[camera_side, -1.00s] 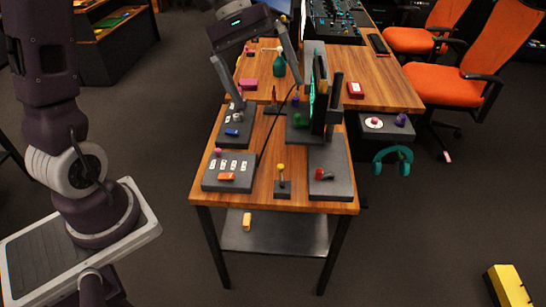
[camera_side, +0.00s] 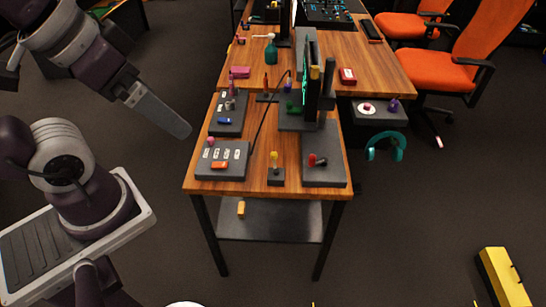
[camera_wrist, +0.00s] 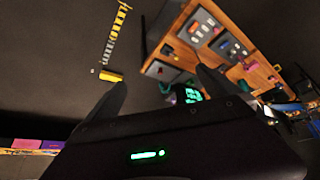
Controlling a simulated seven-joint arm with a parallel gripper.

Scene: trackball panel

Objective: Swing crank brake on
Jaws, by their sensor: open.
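I cannot tell for sure which part is the crank brake. In the side view, a red-knobbed handle with a dark arm (camera_side: 316,160) sits on the dark front-right panel (camera_side: 325,179). Beside it on the left, a yellow-knobbed lever (camera_side: 274,158) stands upright on a small dark block (camera_side: 276,178). My gripper (camera_wrist: 162,77) is open and empty in the wrist view, its two dark fingers spread wide. The table lies well beyond the fingertips there. In the side view, a grey bar of my arm's end hangs left of the table, apart from every control.
The wooden table (camera_side: 258,187) also holds a button panel (camera_side: 222,160), a second panel with a blue switch (camera_side: 226,117), an upright screen (camera_side: 306,75) and a thin bent cable. A teal ring (camera_side: 385,148) hangs at the right. Orange chairs (camera_side: 440,70) stand behind.

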